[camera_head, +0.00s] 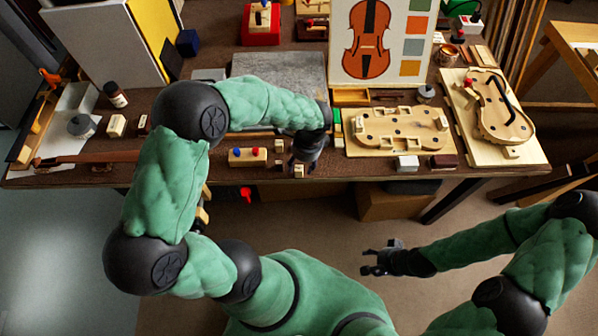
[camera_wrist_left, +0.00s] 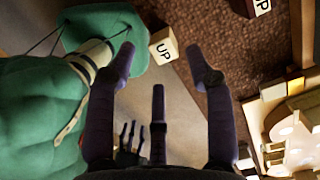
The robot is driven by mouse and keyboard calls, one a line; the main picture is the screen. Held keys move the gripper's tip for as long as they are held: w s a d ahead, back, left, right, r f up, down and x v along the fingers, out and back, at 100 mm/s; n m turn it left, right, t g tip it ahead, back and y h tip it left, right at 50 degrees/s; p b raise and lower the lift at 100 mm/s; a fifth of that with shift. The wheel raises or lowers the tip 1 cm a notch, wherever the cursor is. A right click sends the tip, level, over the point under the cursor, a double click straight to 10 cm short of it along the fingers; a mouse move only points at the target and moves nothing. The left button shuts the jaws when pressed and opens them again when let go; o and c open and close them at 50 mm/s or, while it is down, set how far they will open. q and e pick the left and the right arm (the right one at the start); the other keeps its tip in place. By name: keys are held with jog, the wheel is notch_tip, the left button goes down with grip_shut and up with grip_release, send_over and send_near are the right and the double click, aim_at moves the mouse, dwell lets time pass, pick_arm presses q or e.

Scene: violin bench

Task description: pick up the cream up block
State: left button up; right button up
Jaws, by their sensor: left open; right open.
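A cream block marked UP (camera_wrist_left: 163,46) sits at the table's front edge in the left wrist view, beyond my open fingertips. In the head view a small cream block (camera_head: 299,171) shows at the front edge, just below my left gripper (camera_head: 305,158). A second block with UP lettering (camera_wrist_left: 258,7) is partly cut off at the top of the wrist view. My left gripper (camera_wrist_left: 160,62) is open and empty, its fingers apart and not touching the block. My right gripper (camera_head: 370,263) is open and empty, in front of the table.
A wooden block with blue and red knobs (camera_head: 248,156) lies left of the gripper. A pale wooden violin form (camera_head: 397,131), a white block (camera_head: 407,163) and a dark red block (camera_head: 444,161) are to the right. A grey slab (camera_head: 280,80) lies behind my left arm.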

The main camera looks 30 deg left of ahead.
aim_at(300, 169)
pick_arm(q)
jog(key=f, duration=0.1)
jog(key=f+b, duration=0.1)
jog(key=f, duration=0.2)
jog(key=shift+w+a, duration=0.1)
jog(key=shift+a, duration=0.2)
jog(key=c, duration=0.7)
